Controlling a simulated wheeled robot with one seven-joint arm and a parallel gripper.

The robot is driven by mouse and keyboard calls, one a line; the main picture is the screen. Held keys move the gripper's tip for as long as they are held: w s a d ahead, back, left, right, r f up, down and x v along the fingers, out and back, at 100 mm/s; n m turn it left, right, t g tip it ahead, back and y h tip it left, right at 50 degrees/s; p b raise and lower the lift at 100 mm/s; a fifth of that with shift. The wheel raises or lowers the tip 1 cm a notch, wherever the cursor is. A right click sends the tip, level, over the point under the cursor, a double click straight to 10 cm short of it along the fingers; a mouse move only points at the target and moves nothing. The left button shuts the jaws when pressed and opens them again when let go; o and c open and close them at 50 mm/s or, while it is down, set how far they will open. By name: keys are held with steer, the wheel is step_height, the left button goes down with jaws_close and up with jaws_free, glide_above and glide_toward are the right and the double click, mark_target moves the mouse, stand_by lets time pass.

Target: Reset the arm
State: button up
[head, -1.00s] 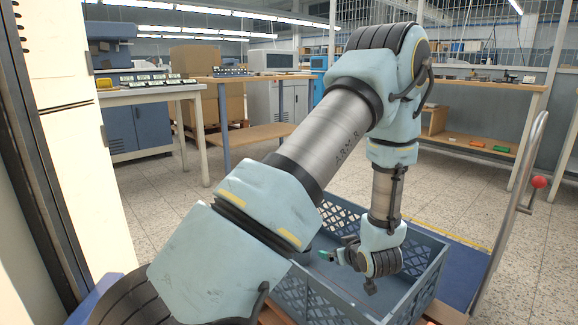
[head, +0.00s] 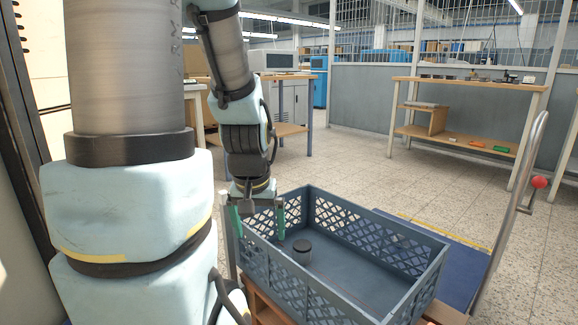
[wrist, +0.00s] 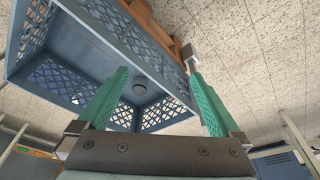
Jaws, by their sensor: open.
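My gripper (head: 258,222) points down at the near left corner of the blue-grey crate in the head view. Its two green fingers are spread apart with nothing between them. The fingers also show open and empty in the wrist view (wrist: 160,95). My arm stands upright on the left side of the head view and hides part of the room behind it.
The blue-grey crate (head: 432,270) has lattice walls. A dark round cylinder (head: 302,252) stands inside it and also shows in the wrist view (wrist: 139,88). Shelves (head: 465,84) stand at the back; the tiled floor between is clear.

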step_height(320, 180, down, 11)
steer(key=s+g+b, duration=0.1)
steer(key=s+b, duration=0.1)
steer(key=b, duration=0.8)
step_height(320, 180, up, 38)
steer(key=p, duration=3.8)
steer(key=shift+s+a+r, duration=0.2)
steer(key=shift+a+r, duration=0.05)
